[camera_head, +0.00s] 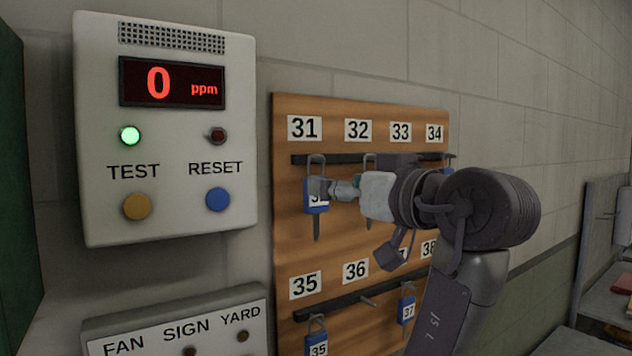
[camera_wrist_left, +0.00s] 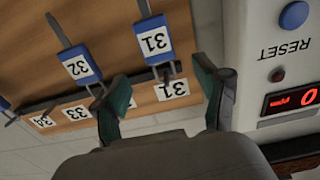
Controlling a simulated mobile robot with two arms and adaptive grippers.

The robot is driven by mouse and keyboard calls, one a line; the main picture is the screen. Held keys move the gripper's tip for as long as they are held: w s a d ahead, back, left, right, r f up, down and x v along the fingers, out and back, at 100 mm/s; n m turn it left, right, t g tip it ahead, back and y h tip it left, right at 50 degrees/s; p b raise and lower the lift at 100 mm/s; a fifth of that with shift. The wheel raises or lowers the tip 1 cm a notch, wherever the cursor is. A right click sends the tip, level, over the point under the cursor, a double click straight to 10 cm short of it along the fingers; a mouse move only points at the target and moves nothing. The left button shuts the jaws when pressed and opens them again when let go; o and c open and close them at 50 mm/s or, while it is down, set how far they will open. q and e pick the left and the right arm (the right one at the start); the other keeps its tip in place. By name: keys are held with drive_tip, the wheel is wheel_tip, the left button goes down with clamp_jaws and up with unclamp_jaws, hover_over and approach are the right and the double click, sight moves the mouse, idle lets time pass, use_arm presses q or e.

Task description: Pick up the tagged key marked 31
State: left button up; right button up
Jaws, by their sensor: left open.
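The key with the blue tag marked 31 (camera_head: 316,208) hangs on the top rail under the 31 label, its shank pointing down. In the left wrist view, which is upside down, the blue tag (camera_wrist_left: 153,41) reads 31. My left gripper (camera_head: 328,188) is at the tag, and a finger covers part of it in the head view. In the left wrist view its green-padded fingers (camera_wrist_left: 165,88) stand apart, with the tag beyond them, roughly in line with the gap. I cannot tell whether they touch it. My right gripper is not in view.
Key 32 (camera_wrist_left: 80,63) hangs close beside key 31. The wooden board (camera_head: 290,245) has a lower rail with keys 35 (camera_head: 317,344) and 37 (camera_head: 406,310). A gas monitor (camera_head: 165,225) with buttons is on the wall to the left, above a FAN/SIGN/YARD panel (camera_head: 175,322).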

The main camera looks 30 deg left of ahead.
sight(305, 174)
use_arm(q)
drive_tip(key=p+x, duration=0.1)
drive_tip(key=x, duration=0.1)
drive_tip(key=p+x, duration=0.3)
drive_tip(key=x, duration=0.1)
drive_tip(key=shift+r+p, duration=0.3)
drive_tip(key=shift+r, duration=0.05)
drive_tip(key=shift+w+a+f, duration=0.15)
drive_tip(key=shift+a+f, duration=0.05)
drive_tip(key=shift+a, duration=0.4)
drive_tip(key=shift+d, duration=0.25)
drive_tip(key=shift+c, duration=0.2)
drive_tip(key=shift+d, duration=0.15)
drive_tip(key=c, duration=0.5)
drive_tip(key=shift+a, duration=0.2)
drive_tip(key=c, duration=0.7)
